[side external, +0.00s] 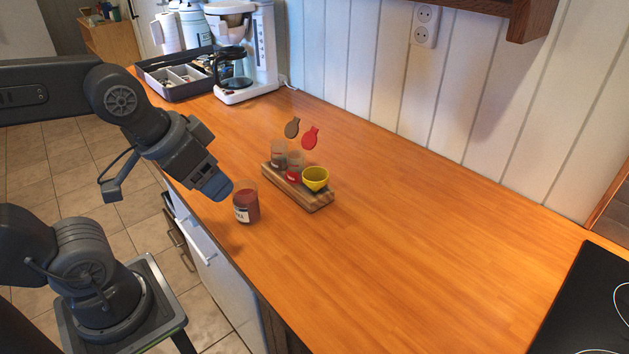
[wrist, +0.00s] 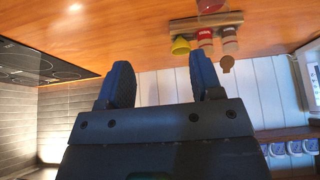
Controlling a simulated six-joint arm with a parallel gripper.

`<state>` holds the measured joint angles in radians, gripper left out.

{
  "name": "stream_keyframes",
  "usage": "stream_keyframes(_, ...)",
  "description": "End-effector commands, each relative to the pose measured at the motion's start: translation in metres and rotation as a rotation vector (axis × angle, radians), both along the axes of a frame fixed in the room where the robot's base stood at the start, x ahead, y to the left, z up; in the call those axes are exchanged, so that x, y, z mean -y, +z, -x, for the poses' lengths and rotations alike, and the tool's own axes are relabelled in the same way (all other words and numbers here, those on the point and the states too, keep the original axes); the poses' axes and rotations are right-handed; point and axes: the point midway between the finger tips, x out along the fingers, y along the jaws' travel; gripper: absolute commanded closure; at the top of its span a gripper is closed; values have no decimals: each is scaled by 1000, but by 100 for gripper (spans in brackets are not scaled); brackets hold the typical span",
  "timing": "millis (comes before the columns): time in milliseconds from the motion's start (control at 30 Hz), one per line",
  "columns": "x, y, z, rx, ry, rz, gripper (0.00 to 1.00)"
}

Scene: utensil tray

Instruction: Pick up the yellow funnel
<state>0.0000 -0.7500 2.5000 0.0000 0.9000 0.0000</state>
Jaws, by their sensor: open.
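The yellow funnel (side external: 316,178) sits at the right end of a small wooden block (side external: 308,197) on the counter. In the wrist view the yellow funnel (wrist: 181,46) shows small, beyond my gripper's right finger. My gripper (side external: 217,187) is above the counter's front edge, left of the block and near a red-filled jar (side external: 246,206). In the wrist view my gripper (wrist: 162,85) has its two blue fingers wide apart with nothing between them. It is apart from the funnel.
Two small jars (side external: 294,168) stand in the block beside the funnel. A red spoon-shaped piece (side external: 310,138) and a brown one (side external: 292,128) are behind them. A coffee maker (side external: 246,90) and a grey tray (side external: 160,86) stand at the back left. The counter right of the block is clear up to the hob (side external: 590,300).

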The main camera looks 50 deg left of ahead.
Motion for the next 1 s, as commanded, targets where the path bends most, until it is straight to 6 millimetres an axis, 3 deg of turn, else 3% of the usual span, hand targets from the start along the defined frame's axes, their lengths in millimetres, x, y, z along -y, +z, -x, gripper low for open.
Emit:
stream_keyframes(267,0,0,0,0,0,0,13)
stream_keyframes(567,5,3,-8,19,24,39,13)
stream_keyframes(667,22,11,-32,72,108,173,13)
stream_keyframes(767,49,25,-73,144,278,413,13)
stream_keyframes(900,84,43,-139,220,615,820,13)
stream_keyframes(1000,99,47,-183,255,885,1097,13)
